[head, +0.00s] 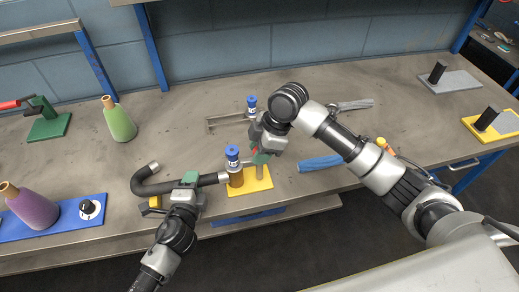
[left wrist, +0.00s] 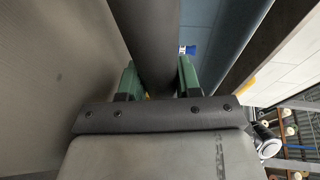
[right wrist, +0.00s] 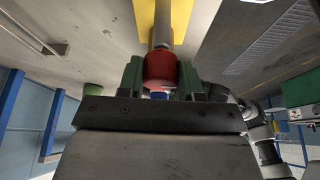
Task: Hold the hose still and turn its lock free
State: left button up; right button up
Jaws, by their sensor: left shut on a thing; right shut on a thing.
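The dark hose (head: 155,187) lies along the front of the bench, with a hooked left end and a pale metal right end. My left gripper (head: 188,180) is shut around it; the left wrist view shows the hose (left wrist: 152,40) between the green fingers (left wrist: 160,82). My right gripper (head: 261,155) is above the yellow plate (head: 262,186). In the right wrist view its fingers (right wrist: 162,78) are shut on a red collar (right wrist: 160,68), the likely lock, on a grey post (right wrist: 163,25). The head view mostly hides the collar.
Another blue-capped bottle (head: 251,105) stands behind.

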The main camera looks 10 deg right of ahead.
jog(key=m+t, duration=0.1)
jog(key=m, duration=0.2)
jog(key=shift+m+t, duration=0.3)
jog(key=shift+m, duration=0.1)
jog(key=m+t+h, duration=0.1)
jog(key=m, duration=0.2)
jog(key=shift+m, duration=0.4)
jog(key=m+h, duration=0.1)
jog(key=m, duration=0.2)
jog(key=m+t+h, duration=0.1)
jog(key=m, duration=0.2)
jog(key=shift+t, duration=0.3)
jog(key=shift+m, duration=0.4)
jog(key=o, duration=0.9)
jog(key=shift+o, duration=0.2)
jog(key=shift+r, duration=0.15)
jog(key=v, duration=1.2)
jog(key=shift+a, duration=0.1)
